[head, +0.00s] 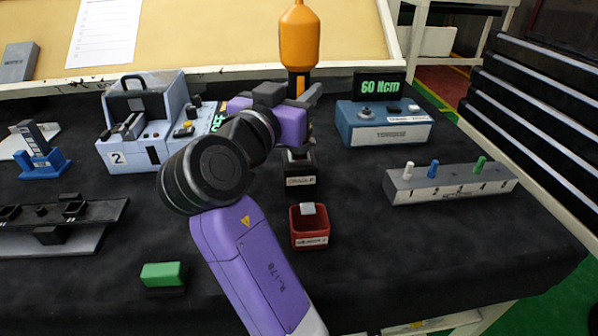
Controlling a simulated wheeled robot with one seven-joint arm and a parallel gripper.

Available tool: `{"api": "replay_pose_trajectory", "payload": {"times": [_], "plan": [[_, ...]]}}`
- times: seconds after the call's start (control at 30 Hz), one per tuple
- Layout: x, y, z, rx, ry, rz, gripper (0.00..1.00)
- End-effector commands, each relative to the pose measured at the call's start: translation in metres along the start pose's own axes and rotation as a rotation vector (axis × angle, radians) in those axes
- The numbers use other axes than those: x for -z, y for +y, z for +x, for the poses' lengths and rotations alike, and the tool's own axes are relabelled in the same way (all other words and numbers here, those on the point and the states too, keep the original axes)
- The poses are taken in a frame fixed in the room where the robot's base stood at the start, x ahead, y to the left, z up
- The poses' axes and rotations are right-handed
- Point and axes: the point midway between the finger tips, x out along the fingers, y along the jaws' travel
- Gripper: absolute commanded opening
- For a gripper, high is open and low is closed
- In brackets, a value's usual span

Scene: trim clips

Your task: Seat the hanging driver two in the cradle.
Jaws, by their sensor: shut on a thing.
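The driver (299,38) has an orange upper body and a black lower part, and stands upright at the top centre of the head view. Its top is cut by the picture edge. My gripper (297,92) is shut around its dark lower part; my wrist hides some of the grip. Below the gripper is a small black block-like holder (300,172) with a light label, perhaps the cradle; I cannot read the label surely. The driver is above and apart from this holder as far as I can see.
A light-blue unit (150,150) marked 2 stands left, a blue torque box (385,130) with a "60 Ncm" display right. A red bin (310,228) sits in front of the holder. A grey peg rack (450,182) is right, a green-topped block (163,275) front left. The mat's front right is clear.

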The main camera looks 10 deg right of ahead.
Motion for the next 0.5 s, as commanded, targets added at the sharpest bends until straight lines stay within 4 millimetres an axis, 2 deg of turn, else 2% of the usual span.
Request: {"api": "replay_pose_trajectory", "payload": {"times": [0.5], "plan": [[-0.0078, 0.0000, 0.0001, 0.000, -0.001, 0.000, 0.00]]}}
